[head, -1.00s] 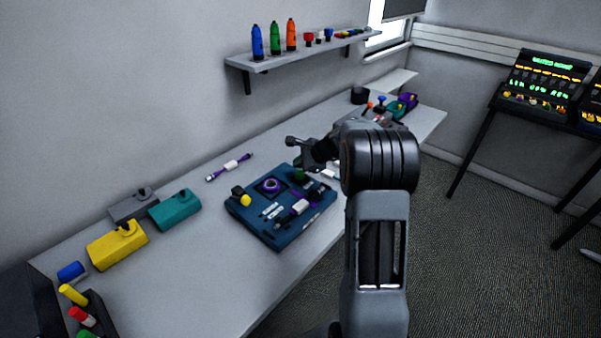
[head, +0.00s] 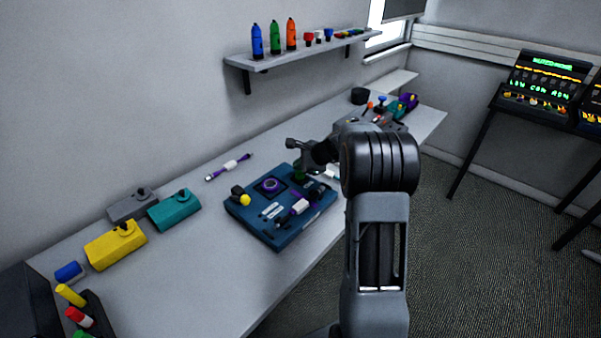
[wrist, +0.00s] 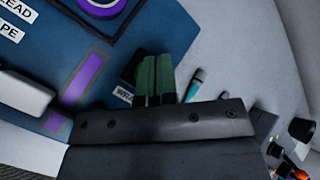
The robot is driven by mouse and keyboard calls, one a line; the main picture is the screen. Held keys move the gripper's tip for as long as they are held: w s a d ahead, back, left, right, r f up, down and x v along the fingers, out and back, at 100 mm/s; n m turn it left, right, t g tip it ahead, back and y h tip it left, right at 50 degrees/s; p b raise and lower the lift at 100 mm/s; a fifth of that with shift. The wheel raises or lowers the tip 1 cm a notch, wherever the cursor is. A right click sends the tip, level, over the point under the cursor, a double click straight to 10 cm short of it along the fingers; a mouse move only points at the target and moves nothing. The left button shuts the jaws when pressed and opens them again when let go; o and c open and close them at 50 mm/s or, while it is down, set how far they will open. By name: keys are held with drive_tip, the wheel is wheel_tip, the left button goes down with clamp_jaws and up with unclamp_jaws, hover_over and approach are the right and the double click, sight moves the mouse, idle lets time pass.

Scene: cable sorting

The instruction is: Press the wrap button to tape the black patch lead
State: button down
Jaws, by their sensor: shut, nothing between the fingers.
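The blue taping station (head: 262,226) sits on the bench and holds a purple tape roll (head: 270,185), which also shows at the top of the wrist view (wrist: 103,5). A lead with black ends and a white middle (head: 300,207) lies on its right part. The green wrap button (head: 299,177) is on its far side, directly below my gripper. In the wrist view a partly covered label (wrist: 122,93) is beside my gripper (wrist: 157,58). The fingers are shut together and empty, pointing down at the button area. They hide the button there, so contact cannot be told.
A purple-ended cable (head: 230,166) lies behind the station. Yellow (head: 117,247), teal (head: 174,210) and grey (head: 133,204) blocks stand to the left. Several small items, including a purple one (head: 406,103), crowd the bench's far end. A shelf (head: 290,61) with bottles is above.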

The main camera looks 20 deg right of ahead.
sight(300, 173)
drive_tip(key=shift+f+b, duration=0.5)
drive_tip(key=shift+f, duration=0.15)
drive_tip(key=shift+r, duration=0.2)
idle(0.3)
drive_tip(key=shift+r+p, duration=0.9)
drive_tip(key=shift+r, duration=0.05)
wheel_tip(300, 173, up, 6)
drive_tip(key=p, duration=0.4)
idle(0.7)
